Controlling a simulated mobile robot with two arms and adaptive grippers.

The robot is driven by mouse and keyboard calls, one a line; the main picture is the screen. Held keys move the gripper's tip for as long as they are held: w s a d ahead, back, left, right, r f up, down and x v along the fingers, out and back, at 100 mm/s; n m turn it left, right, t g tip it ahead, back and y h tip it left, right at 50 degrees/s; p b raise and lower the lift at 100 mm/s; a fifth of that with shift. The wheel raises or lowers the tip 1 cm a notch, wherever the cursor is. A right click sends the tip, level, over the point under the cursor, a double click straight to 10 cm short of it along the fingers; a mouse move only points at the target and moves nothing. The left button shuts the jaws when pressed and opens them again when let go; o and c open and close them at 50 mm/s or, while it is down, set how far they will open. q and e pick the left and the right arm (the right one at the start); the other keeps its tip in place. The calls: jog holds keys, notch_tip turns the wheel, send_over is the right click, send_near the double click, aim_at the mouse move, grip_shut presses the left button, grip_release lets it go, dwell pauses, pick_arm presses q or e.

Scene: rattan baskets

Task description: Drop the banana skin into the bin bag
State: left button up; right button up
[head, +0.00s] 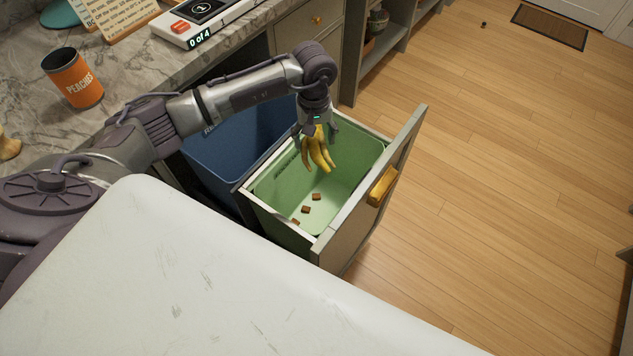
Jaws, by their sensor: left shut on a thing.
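My left gripper (317,127) is shut on the yellow banana skin (319,153), which hangs down with its strips pointing toward the bin. The banana skin is over the far part of the open green-lined bin (352,185). The green liner seems to be the bin bag, and several small brown pieces lie on its bottom. I cannot tell exactly how far the skin's tips are above that bottom. My right gripper is not in view.
A blue bin (222,158) stands left of the green one. The pulled-out drawer front (368,200) has a yellow handle. The wooden floor at right is mostly clear.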

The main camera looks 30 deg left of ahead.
pick_arm(q)
notch_tip(320, 180, down, 5)
jog(key=shift+f+b, duration=0.2)
jog(key=shift+b, duration=1.05)
jog(key=o, duration=1.2)
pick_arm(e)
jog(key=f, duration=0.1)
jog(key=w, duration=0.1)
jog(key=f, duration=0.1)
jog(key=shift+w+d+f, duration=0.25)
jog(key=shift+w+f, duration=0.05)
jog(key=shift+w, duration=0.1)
